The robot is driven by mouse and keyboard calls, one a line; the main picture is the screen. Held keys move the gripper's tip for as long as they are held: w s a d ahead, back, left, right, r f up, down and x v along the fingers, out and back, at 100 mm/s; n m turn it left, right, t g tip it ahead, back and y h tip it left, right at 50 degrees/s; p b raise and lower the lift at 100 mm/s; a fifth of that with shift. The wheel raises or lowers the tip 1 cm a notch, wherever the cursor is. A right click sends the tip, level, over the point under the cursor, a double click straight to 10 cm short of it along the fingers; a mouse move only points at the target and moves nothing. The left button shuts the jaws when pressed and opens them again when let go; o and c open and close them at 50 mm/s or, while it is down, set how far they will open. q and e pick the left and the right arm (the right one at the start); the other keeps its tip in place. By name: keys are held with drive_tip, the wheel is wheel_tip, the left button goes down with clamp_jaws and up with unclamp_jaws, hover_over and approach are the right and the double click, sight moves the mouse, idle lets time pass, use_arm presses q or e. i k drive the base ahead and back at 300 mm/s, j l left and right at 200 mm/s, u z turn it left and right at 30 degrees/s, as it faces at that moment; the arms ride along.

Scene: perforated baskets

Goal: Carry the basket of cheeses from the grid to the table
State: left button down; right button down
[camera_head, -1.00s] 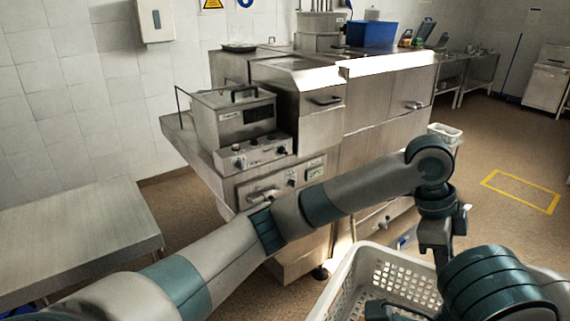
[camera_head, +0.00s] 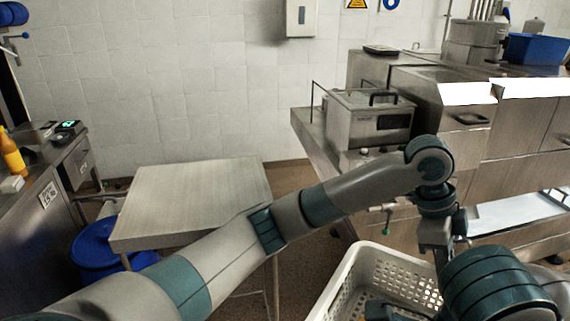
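The white perforated basket (camera_head: 345,285) is at the bottom right, cut off by the lower edge of the picture. Its cheeses are hard to make out; a little yellow shows low inside it. My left gripper (camera_head: 441,258) points down at the basket's far right rim and appears shut on it, though its fingertips are hidden. My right gripper (camera_head: 388,311) is low over the basket, partly cut off; its fingers are unclear. A bare steel table (camera_head: 190,190) stands left of centre, away from the basket.
A steel machine (camera_head: 365,120) stands at the back right. A counter (camera_head: 35,205) with a yellow bottle (camera_head: 12,155) is at the far left, with a blue bin (camera_head: 95,248) beside the table. Brown floor shows between table and machine.

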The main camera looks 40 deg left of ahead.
sight(198, 201)
drive_tip(key=u, duration=1.6)
drive_tip(key=i+j, duration=0.25)
drive_tip(key=i, duration=1.25)
